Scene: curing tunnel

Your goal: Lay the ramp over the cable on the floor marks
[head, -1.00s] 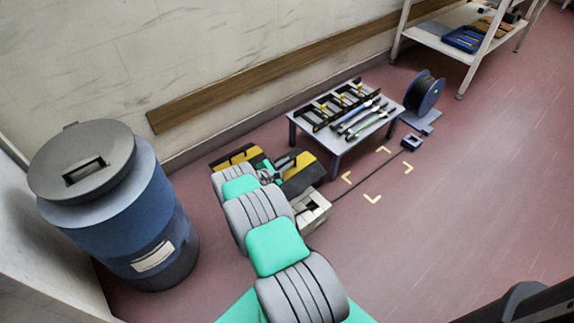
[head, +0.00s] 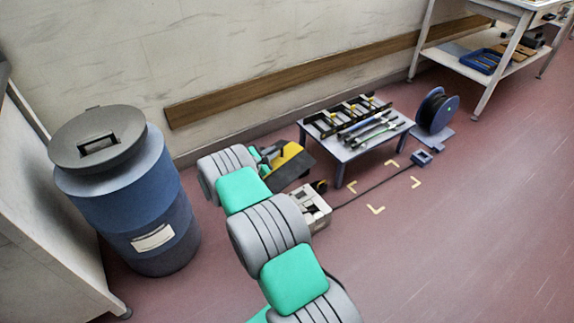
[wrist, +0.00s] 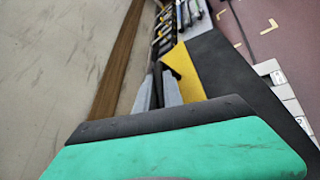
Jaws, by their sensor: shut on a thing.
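The ramp (head: 288,170) is black with yellow ends. It is in my gripper (head: 264,160), left of the small table, and my arm hides part of it. In the wrist view my gripper's fingers (wrist: 160,88) close on the ramp (wrist: 222,72), whose yellow patch and black face show beside them. The cable (head: 372,188) is a thin dark line on the red floor, from a pale box (head: 311,205) to a small blue block (head: 421,157).
A low table (head: 362,145) with racks and tools stands behind the marks. A cable reel (head: 436,112) is to its right. A blue drum (head: 135,205) stands at left, a shelf unit (head: 500,62) at back right. Floor at right is clear.

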